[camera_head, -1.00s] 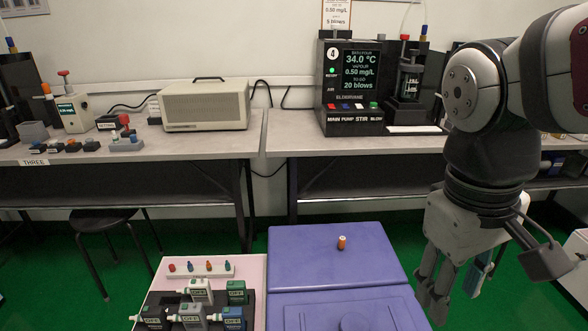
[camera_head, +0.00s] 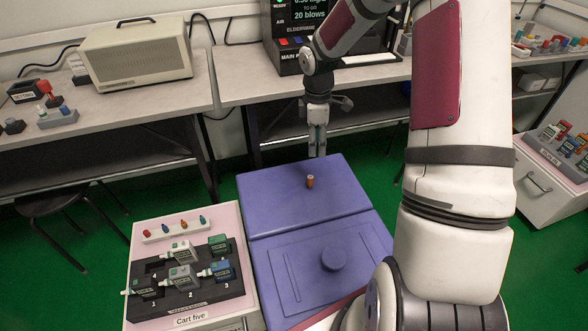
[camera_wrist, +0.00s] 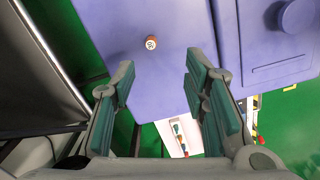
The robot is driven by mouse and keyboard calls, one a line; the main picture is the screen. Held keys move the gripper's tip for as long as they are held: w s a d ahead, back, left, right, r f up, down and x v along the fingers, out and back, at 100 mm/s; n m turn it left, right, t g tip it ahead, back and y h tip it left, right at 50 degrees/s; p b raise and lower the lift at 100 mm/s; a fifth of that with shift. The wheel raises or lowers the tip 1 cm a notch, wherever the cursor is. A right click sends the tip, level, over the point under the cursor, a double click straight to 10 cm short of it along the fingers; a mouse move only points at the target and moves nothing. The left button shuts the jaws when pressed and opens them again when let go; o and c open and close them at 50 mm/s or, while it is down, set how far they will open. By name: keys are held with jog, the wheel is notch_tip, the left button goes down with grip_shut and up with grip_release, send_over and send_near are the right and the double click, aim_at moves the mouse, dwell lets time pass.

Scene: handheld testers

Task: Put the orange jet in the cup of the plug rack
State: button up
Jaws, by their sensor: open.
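The orange jet (camera_head: 310,181) is a small upright orange-brown cylinder on the far part of the purple-blue top. In the wrist view its round end (camera_wrist: 151,43) shows a pale marked centre. My gripper (camera_head: 317,150) hangs at the far edge of that top, beyond the jet. In the wrist view its green-padded fingers (camera_wrist: 160,90) are apart with nothing between them, and the jet lies past their tips. A white rack (camera_head: 174,230) holding small coloured plugs, likely the plug rack, lies on the pink-topped cart. Its cup cannot be made out.
The purple-blue top (camera_head: 275,205) has a raised panel and round knob (camera_head: 334,259) nearer me. A black tray (camera_head: 195,303) of numbered testers sits in front of the rack. A grey bench (camera_head: 240,88) stands behind my gripper. The top around the jet is clear.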

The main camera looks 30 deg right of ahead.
notch_tip(320, 180, down, 3)
jog(key=w, duration=0.2)
jog(key=b, duration=0.2)
send_over(310, 177)
jog(key=shift+n, duration=0.4)
notch_tip(310, 177, down, 7)
jog(key=shift+w, duration=0.1)
jog(key=shift+d+f+b, duration=0.1)
jog(key=shift+f+b, duration=1.35)
jog(key=shift+f, duration=1.7)
grip_shut()
